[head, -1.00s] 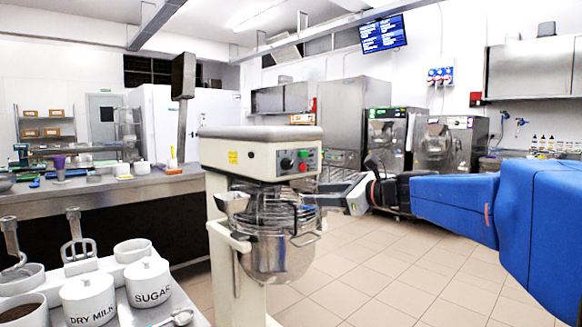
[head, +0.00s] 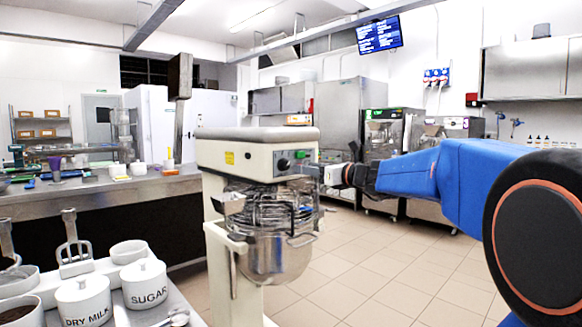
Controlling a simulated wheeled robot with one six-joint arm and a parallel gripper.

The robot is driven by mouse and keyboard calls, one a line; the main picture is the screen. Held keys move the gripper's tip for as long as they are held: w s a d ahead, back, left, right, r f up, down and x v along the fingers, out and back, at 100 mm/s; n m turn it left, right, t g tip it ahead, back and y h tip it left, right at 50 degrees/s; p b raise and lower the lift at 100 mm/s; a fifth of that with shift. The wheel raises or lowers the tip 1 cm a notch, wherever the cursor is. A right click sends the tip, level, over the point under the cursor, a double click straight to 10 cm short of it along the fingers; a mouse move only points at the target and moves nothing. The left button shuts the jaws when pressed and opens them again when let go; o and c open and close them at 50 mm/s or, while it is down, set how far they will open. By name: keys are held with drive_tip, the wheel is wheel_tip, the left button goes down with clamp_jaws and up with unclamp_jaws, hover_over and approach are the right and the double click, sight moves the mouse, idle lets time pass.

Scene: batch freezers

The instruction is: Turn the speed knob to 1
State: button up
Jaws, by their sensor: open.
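The stand mixer (head: 250,150) stands in the middle of the head view, with a cream head and a wire guard over its steel bowl (head: 280,255). The black speed knob (head: 284,164) is on the control panel at the head's right end, beside a green button (head: 301,154). The knob's number marks are too small to read. My gripper (head: 312,172) is at the right edge of the panel, just right of the knob and below the green button. Its jaws are open and hold nothing. It hides the panel's lower right part, and I cannot tell whether it touches the panel.
A counter with white jars marked DRY MILK (head: 85,301) and SUGAR (head: 145,284) is at the lower left. A long steel worktop (head: 110,188) lies behind it. Freezer machines (head: 386,150) stand at the back right. The tiled floor (head: 375,260) right of the mixer is clear.

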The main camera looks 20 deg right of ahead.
sight(287, 165)
drive_tip(key=x, duration=0.8)
drive_tip(key=shift+w+a, duration=0.1)
drive_tip(key=c, duration=1)
